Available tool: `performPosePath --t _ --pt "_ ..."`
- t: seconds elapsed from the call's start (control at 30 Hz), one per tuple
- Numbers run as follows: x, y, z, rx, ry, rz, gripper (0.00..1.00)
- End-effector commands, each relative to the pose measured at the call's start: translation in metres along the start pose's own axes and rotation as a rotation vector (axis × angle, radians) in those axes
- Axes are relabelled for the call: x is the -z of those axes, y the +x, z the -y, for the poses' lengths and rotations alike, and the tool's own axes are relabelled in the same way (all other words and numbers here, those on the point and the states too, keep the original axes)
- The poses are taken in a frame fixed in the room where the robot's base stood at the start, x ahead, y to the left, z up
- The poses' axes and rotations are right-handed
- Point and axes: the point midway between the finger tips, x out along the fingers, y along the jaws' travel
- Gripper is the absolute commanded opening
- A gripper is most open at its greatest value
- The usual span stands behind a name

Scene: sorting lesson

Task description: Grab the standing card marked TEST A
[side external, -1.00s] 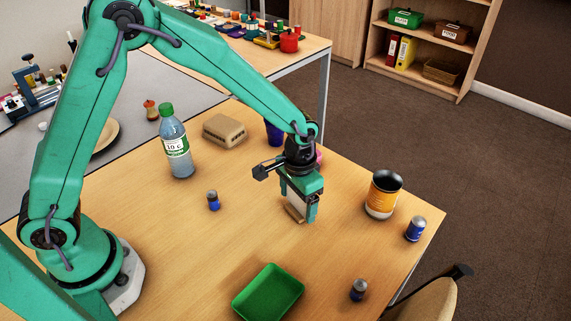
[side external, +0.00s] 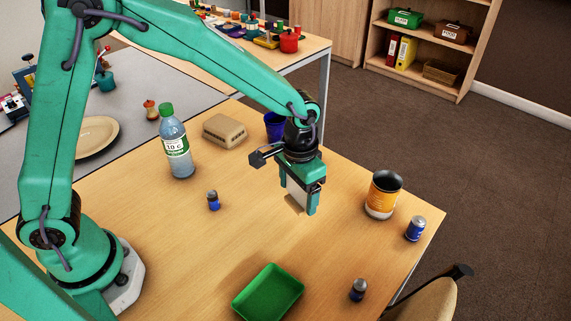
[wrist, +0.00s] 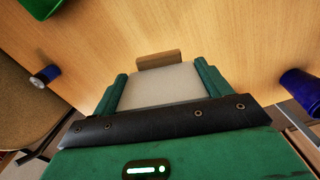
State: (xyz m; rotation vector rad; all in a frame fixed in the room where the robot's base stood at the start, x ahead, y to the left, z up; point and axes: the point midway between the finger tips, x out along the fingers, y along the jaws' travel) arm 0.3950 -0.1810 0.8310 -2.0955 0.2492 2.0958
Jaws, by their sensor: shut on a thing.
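A pale card (side external: 297,191) with a wooden foot (side external: 293,204) is between the fingers of my gripper (side external: 301,198) in the side view. In the wrist view the blank-looking pale face of the card (wrist: 158,86) fills the space between the green fingers of my gripper (wrist: 160,88), and its wooden foot (wrist: 158,59) shows beyond it. My gripper is shut on the card, which looks upright and slightly above the table. No marking on the card can be read in either view.
A green tray (side external: 268,294) lies at the front of the table (side external: 230,240). An orange-labelled canister (side external: 383,195) and a blue can (side external: 415,229) stand to the right. Small blue jars (side external: 213,200), a bottle (side external: 175,145), a beige block (side external: 224,131) and a blue cup (side external: 274,126) stand around.

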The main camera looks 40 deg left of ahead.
Motion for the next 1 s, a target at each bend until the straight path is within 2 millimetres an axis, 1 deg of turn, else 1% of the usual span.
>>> performPosePath --t 0.03,0.2,0.4,0.5,0.7,1.0 --pt "-0.006 -0.007 -0.008 -0.001 0.004 -0.003 0.55" --pt "-0.026 -0.025 -0.032 -0.001 0.005 -0.004 0.55" --pt "-0.046 -0.043 -0.055 -0.001 0.003 -0.002 0.55" --pt "-0.053 -0.05 -0.064 -0.001 0.003 -0.002 0.55" --pt "-0.062 -0.057 -0.073 0.0 0.0 0.0 0.55" --pt "-0.063 -0.059 -0.075 0.0 -0.002 0.0 0.55"
